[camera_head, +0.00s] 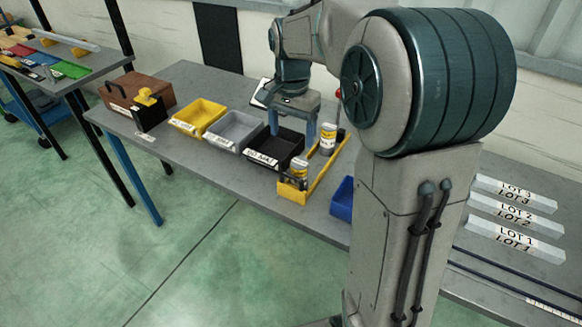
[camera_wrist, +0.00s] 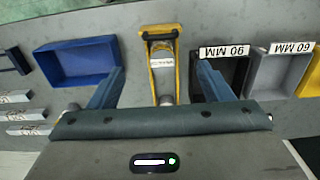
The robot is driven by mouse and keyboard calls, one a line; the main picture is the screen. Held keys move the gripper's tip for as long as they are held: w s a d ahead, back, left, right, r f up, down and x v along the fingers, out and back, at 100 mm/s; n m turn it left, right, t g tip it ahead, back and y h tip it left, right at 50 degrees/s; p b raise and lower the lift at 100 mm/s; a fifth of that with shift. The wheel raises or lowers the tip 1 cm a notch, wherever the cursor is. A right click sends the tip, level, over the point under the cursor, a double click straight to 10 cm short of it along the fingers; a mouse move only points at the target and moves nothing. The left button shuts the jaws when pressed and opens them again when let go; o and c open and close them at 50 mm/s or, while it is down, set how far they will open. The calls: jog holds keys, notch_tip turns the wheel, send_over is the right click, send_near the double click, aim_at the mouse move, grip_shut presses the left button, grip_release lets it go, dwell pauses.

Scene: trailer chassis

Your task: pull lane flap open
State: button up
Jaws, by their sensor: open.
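The lane is a narrow yellow channel (camera_head: 325,166) on the grey table, right of the black bin. A yellow flap (camera_head: 292,191) closes its front end; it is at the top middle of the wrist view (camera_wrist: 160,31). Labelled cans (camera_head: 299,172) stand in the lane, one close behind the flap and one (camera_head: 327,139) farther back. My gripper (camera_head: 291,140) points down above the rear part of the lane, open and empty. In the wrist view its blue fingers (camera_wrist: 160,69) are on either side of the lane, apart from the flap.
A black bin (camera_head: 276,148), a grey bin (camera_head: 234,131) and a yellow bin (camera_head: 198,117) stand left of the lane. A blue bin (camera_head: 342,199) is to its right, partly behind my arm. White LOT blocks (camera_head: 515,241) lie farther right. Floor in front is clear.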

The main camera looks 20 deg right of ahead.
aim_at(292, 176)
notch_tip(292, 176, down, 13)
jog(key=shift+r+p, duration=0.15)
jog(key=shift+p, duration=0.15)
jog(key=c, duration=1.1)
